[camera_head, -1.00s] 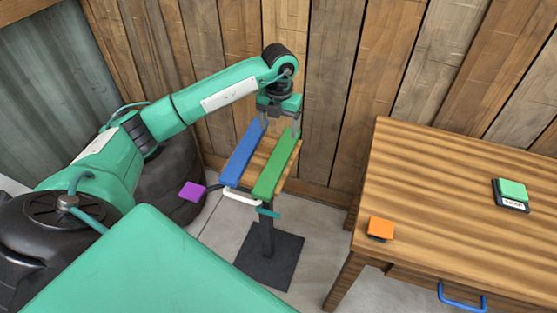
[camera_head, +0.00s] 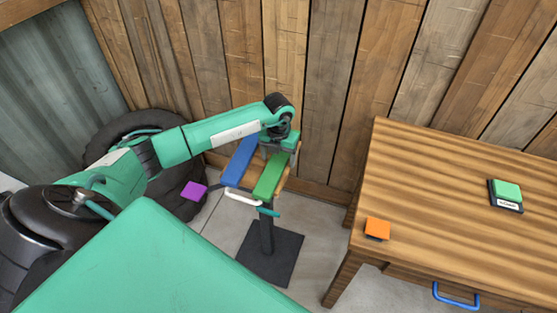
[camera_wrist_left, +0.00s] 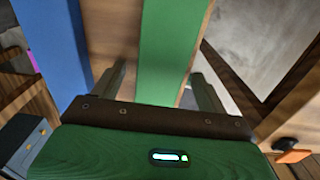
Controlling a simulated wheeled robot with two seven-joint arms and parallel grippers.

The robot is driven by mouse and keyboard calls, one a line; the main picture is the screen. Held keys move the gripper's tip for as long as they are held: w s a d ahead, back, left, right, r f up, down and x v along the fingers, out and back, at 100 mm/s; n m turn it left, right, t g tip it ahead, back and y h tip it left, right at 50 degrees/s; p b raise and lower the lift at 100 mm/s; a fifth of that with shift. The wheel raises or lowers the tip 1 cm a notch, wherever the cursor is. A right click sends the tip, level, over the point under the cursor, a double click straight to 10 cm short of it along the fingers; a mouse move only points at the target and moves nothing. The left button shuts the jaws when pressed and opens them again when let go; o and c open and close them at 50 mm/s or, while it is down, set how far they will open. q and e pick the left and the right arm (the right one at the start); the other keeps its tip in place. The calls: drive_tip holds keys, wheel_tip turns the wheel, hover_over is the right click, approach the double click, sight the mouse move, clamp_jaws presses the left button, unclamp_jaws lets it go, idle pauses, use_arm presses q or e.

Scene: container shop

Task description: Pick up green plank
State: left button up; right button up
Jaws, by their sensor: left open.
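The green plank (camera_head: 270,178) lies on a small wooden-topped stand, beside a blue plank (camera_head: 238,167). My left gripper (camera_head: 279,157) is open and low over the far end of the green plank. In the left wrist view, the green plank (camera_wrist_left: 168,50) runs between the two open fingers of my left gripper (camera_wrist_left: 162,82), with a gap visible on each side. The blue plank (camera_wrist_left: 55,45) lies outside the fingers, to the left. The plank's far end is hidden by the gripper in the head view. My right gripper is not in view.
The stand has a white handle (camera_head: 242,195), a teal handle (camera_head: 268,211) and a dark base plate (camera_head: 271,258). A purple square (camera_head: 193,190) is left of it. A plank wall stands behind.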

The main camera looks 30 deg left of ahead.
use_arm(q)
drive_tip(key=c, duration=1.2)
drive_tip(key=shift+o, duration=0.2)
drive_tip(key=shift+r, duration=0.1)
